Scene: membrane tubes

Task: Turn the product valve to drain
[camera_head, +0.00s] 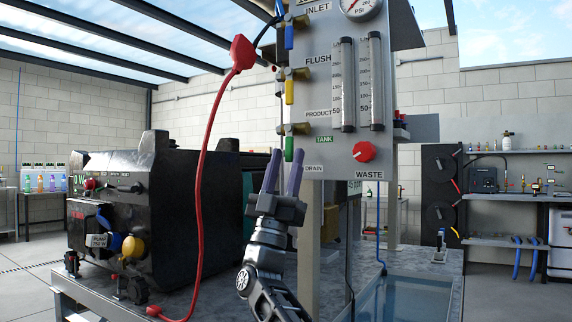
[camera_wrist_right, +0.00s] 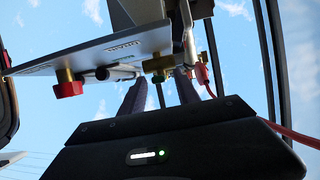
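The grey valve panel (camera_head: 330,90) fills the upper middle of the head view. The product valve's green handle (camera_head: 289,148) hangs upright at its left edge, beside the green TANK label (camera_head: 323,139) and above the DRAIN label (camera_head: 313,168). My right gripper (camera_head: 283,162) comes up from below, its two purple fingers apart, with the tips at the handle's lower end. In the right wrist view a brass valve body (camera_wrist_right: 158,64) shows beyond the gap between the fingers (camera_wrist_right: 160,92). I cannot tell whether the fingers touch the handle. My left gripper is out of view.
Yellow (camera_head: 289,91) and blue (camera_head: 289,37) handles sit above the green one. A red WASTE knob (camera_head: 364,151) is on the panel's front. A red cable (camera_head: 205,150) hangs left of my right arm. A black machine (camera_head: 150,200) stands on the bench at left.

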